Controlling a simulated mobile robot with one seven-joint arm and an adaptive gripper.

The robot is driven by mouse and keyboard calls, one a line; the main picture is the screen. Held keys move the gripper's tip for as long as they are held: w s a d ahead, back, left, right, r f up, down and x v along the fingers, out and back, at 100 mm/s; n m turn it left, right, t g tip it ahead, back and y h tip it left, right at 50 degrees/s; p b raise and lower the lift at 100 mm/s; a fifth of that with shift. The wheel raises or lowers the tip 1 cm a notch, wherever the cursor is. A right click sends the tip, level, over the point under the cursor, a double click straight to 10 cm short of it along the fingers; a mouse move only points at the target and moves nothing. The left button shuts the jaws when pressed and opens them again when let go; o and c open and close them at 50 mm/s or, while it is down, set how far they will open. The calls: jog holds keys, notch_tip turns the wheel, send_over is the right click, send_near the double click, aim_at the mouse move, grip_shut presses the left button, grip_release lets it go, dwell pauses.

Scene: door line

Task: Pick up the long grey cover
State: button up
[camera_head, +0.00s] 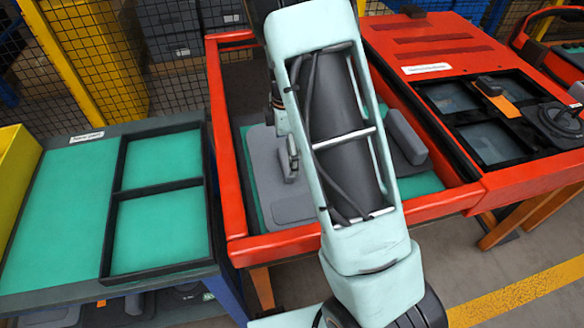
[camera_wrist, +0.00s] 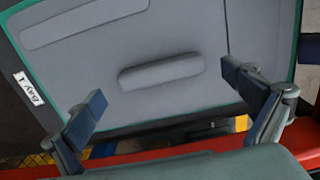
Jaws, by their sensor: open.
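A large flat grey panel (camera_wrist: 110,55) lies on a green surface in the red-framed bay and fills much of the wrist view. A long, rounded grey bar (camera_wrist: 162,70) is raised on it. I cannot tell whether the cover is the whole panel or the bar. My gripper (camera_wrist: 167,98) is open and empty, its two fingers wide apart, with the bar beyond and between them. In the head view the panel (camera_head: 268,165) is partly hidden by my arm, and a raised grey block (camera_head: 407,137) shows to the right of the arm.
The red frame (camera_head: 232,190) of the bay rises around the panel. A green-floored table with black-rimmed compartments (camera_head: 160,230) stands at the left, empty on top. A red table (camera_head: 430,50) at the right holds dark trays, an orange-and-black item (camera_head: 497,97) and a black round part (camera_head: 560,120).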

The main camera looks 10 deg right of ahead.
jog(key=shift+f, duration=1.35)
jog(key=c, duration=1.2)
jog(key=shift+o, duration=0.2)
jog(key=shift+r, duration=0.15)
notch_tip(320, 180, up, 14)
jog(key=p, duration=0.4)
notch_tip(320, 180, up, 12)
jog(key=p, duration=0.8)
send_over(287, 160)
jog(key=shift+a+r, duration=0.1)
